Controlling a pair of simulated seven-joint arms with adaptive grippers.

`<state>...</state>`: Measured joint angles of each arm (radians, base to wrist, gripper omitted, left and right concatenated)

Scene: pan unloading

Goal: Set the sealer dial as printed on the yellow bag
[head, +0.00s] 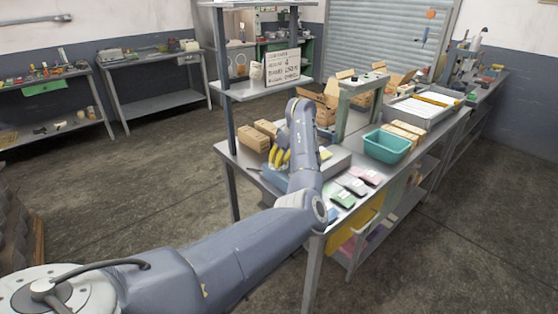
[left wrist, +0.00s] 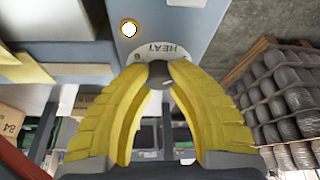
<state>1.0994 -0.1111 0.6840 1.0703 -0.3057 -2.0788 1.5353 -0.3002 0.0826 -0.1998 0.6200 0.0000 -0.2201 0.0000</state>
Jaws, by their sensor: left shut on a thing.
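In the left wrist view my left gripper (left wrist: 159,78) has its yellow fingers shut on a dark dial knob (left wrist: 159,72). The knob sits on a round white plate marked HEAT (left wrist: 162,51) on the sealer's blue-grey face (left wrist: 190,22). The knob's pointer and most scale marks are hidden or too small to read. In the head view the gripper (head: 279,158) is at the sealer (head: 337,161), partly behind my arm. A yellow piece (head: 325,153), perhaps the yellow bag, shows at the sealer; its print cannot be read. My right gripper is in neither view.
Green (head: 342,198) and pink (head: 365,175) packets lie on the bench near its front edge. A teal bin (head: 386,147) stands to their right. Cardboard boxes (head: 258,137) and a post stand behind the gripper. A lettered board (head: 283,67) rests on the shelf.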

